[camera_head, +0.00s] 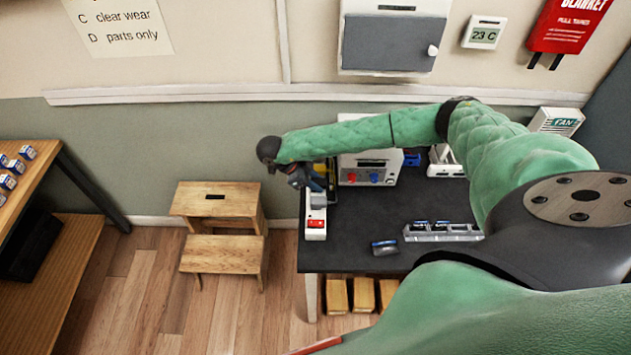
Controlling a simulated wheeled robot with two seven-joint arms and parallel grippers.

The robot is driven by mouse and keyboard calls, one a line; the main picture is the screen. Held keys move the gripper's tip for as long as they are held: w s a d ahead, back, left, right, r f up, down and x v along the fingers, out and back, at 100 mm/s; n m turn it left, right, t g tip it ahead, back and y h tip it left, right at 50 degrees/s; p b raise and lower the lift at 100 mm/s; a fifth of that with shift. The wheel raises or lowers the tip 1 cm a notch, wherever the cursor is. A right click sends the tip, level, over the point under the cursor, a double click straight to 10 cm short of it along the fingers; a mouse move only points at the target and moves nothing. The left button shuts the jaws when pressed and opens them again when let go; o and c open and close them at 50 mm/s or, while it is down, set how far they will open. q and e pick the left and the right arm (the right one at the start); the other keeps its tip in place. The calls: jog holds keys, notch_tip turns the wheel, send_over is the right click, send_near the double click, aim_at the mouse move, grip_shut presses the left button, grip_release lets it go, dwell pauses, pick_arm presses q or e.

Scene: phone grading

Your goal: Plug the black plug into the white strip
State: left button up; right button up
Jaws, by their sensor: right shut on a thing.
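The white strip (316,213) lies along the left edge of the dark workbench, with a red switch at its near end. Its far part is hidden under my right gripper (317,184). The right arm reaches across from the right, and its gripper points down over the strip, shut on a small dark thing, which I take to be the black plug. The plug itself is mostly hidden by the gripper, and I cannot tell whether it touches the strip. My left gripper is not in view.
A white power supply (369,166) stands just right of the gripper. A phone (384,247) and a grey rack (443,232) lie on the dark workbench (350,225). A wooden step stool (222,248) stands on the floor to the left.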

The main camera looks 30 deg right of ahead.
jog(key=shift+s+f+b, duration=0.1)
jog(key=shift+f+b, duration=0.35)
jog(key=shift+f, duration=0.05)
dwell(0.4)
